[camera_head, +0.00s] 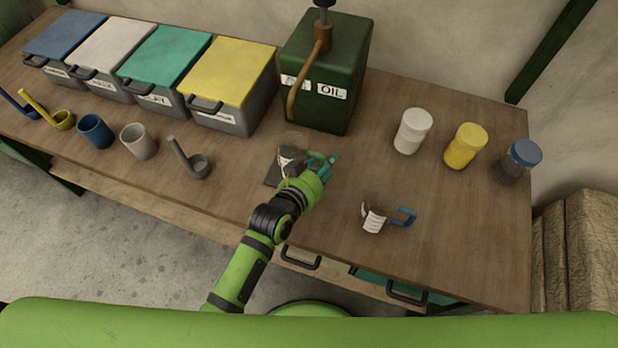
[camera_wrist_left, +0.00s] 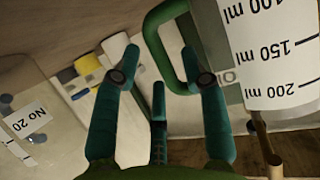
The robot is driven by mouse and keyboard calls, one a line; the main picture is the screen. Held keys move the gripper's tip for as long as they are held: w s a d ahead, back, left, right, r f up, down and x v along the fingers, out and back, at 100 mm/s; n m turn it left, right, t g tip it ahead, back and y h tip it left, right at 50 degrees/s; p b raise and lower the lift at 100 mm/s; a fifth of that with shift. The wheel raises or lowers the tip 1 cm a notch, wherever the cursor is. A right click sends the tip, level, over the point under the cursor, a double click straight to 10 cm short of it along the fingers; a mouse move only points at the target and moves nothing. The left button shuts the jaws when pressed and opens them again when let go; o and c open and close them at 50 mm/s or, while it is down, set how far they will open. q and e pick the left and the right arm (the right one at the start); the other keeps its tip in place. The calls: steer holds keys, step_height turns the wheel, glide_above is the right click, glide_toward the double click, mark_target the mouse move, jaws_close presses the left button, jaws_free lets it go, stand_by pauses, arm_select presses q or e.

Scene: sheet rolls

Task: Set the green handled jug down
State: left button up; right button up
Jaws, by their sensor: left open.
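My left gripper (camera_head: 325,167) is open at the handle side of the jug. In the left wrist view its teal fingers (camera_wrist_left: 160,58) are spread, with part of the handle between them and close to the right-hand finger. I cannot tell whether they touch. My right gripper is out of view.
A blue-handled jug (camera_head: 373,217) stands to the right. White (camera_head: 413,131), yellow (camera_head: 465,146) and blue-lidded (camera_head: 518,161) jars stand beyond it. The green oil tank (camera_head: 340,75) is behind; lidded bins, cups and scoops (camera_head: 190,160) are left.

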arm_select(q)
steer(key=v, duration=1)
steer(key=shift+s+a+b, duration=0.2)
steer(key=shift+b, duration=0.1)
